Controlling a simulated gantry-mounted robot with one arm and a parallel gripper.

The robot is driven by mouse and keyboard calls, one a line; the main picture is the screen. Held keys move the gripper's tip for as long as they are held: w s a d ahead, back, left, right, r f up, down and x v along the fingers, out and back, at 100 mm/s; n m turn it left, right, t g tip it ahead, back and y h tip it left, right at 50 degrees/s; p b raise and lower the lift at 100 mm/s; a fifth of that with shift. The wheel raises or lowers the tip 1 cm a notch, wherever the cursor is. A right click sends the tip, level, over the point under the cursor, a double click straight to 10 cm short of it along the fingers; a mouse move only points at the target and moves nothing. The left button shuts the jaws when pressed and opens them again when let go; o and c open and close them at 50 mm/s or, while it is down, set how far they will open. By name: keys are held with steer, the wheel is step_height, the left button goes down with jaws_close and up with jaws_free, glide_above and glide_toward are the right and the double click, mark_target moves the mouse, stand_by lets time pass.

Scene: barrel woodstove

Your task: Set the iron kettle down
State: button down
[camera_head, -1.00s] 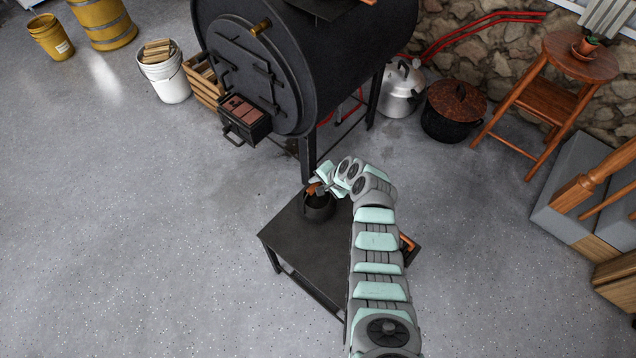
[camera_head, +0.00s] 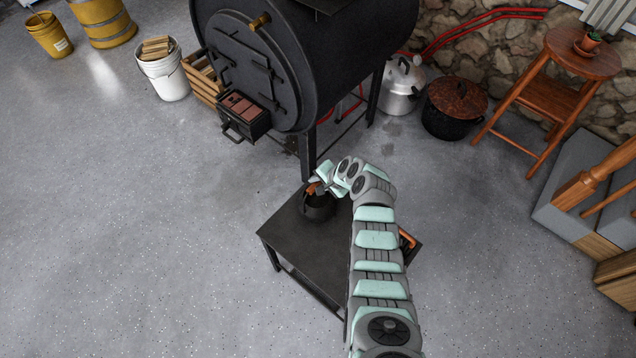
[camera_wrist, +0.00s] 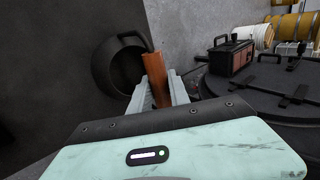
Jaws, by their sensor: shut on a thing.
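The iron kettle (camera_head: 318,208) is a small dark pot with an orange-brown handle. It is at the far part of the low black table (camera_head: 318,258) in the head view. Whether its base touches the tabletop cannot be told. My gripper (camera_head: 321,187) is shut on the handle from above and behind. In the wrist view the kettle (camera_wrist: 117,66) shows at upper left, and my gripper's fingers (camera_wrist: 158,92) close on both sides of the orange-brown handle (camera_wrist: 155,78). My arm hides the right part of the table.
The black barrel stove (camera_head: 300,60) stands just behind the table, with a leg near the kettle. A steel pot (camera_head: 400,88), a dark lidded pot (camera_head: 452,110) and a wooden stool (camera_head: 545,100) stand at right.

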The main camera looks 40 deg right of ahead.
steer(key=shift+w+f+b, duration=0.15)
steer(key=shift+f+b, duration=0.65)
steer(key=shift+f, duration=0.05)
stand_by(0.7)
steer(key=shift+r, duration=0.1)
steer(key=c, duration=1.3)
jaws_free()
steer(key=shift+d, duration=0.1)
steer(key=shift+o, duration=0.8)
steer(key=p+v, duration=0.2)
steer(key=v, duration=0.8)
steer(key=shift+s+r, duration=0.2)
steer(key=shift+r, duration=0.1)
